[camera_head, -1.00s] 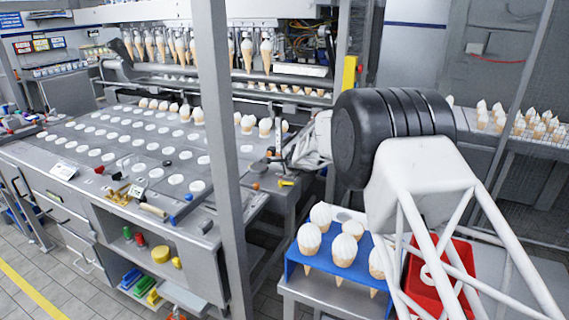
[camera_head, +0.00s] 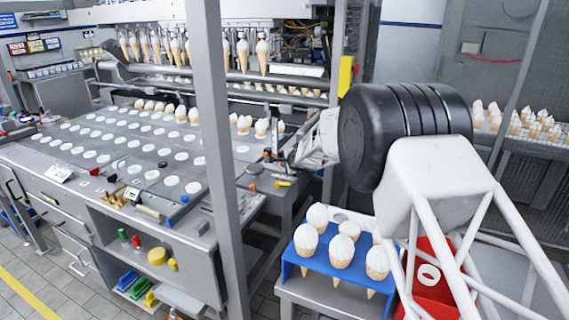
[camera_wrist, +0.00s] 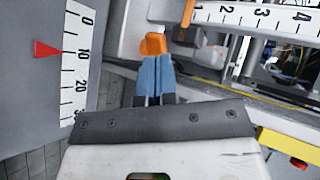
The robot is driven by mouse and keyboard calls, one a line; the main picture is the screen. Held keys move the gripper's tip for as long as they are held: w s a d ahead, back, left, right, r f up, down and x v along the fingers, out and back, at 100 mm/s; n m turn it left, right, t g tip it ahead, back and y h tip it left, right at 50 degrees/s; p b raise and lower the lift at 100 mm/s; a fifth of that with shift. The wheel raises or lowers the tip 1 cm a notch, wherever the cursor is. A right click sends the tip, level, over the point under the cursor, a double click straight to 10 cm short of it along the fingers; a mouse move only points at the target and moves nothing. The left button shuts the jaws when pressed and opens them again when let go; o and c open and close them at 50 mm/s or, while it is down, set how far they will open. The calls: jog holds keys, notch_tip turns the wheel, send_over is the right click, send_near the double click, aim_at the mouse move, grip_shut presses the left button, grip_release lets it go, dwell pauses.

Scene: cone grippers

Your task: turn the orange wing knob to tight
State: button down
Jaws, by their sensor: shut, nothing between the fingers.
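The orange wing knob (camera_wrist: 153,44) shows in the wrist view, just beyond the tips of my gripper (camera_wrist: 154,62). The blue fingers are closed together with nothing between them. Their tips overlap the knob's lower edge in the picture; I cannot tell whether they touch it. The knob's far side and its mount are partly hidden. In the head view, my gripper (camera_head: 277,163) is small and dark at the machine's right end, and a small orange spot (camera_head: 252,187) lies below it; I cannot tell if that is the knob.
A scale with a red pointer (camera_wrist: 46,50) near 10 is at left in the wrist view. A numbered ruler (camera_wrist: 260,18) with an orange pointer (camera_wrist: 187,12) is at upper right. In the head view, a grey post (camera_head: 215,150) stands left of my arm; a blue cone rack (camera_head: 325,262) stands below.

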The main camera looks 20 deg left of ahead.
jog(key=shift+s+d+r, duration=0.35)
jog(key=shift+s+r, duration=0.1)
jog(key=shift+s, duration=0.3)
jog(key=shift+s+d+r, duration=0.4)
jog(key=shift+s, duration=0.3)
jog(key=shift+s+d+r, duration=0.35)
jog(key=shift+s+r, duration=0.1)
jog(key=shift+s, duration=0.3)
jog(key=n, duration=0.1)
jog(key=r+n, duration=0.1)
jog(key=n, duration=0.2)
jog(key=shift+w+a+r+g+y, duration=0.2)
jog(key=shift+w+r+g+y, duration=0.1)
jog(key=shift+g+y, duration=0.1)
jog(key=n, duration=0.2)
jog(key=shift+w+r+n, duration=0.1)
jog(key=shift+r+n, duration=0.15)
jog(key=shift+n, duration=0.15)
jog(key=d+n+g, duration=0.1)
jog(key=n+g, duration=0.1)
jog(key=n, duration=0.6)
jog(key=d+r+n+g+h, duration=0.1)
jog(key=d+n+g, duration=0.1)
jog(key=n, duration=0.7)
jog(key=d+r+n+g+h, duration=0.1)
jog(key=d+n+g, duration=0.1)
jog(key=n, duration=0.7)
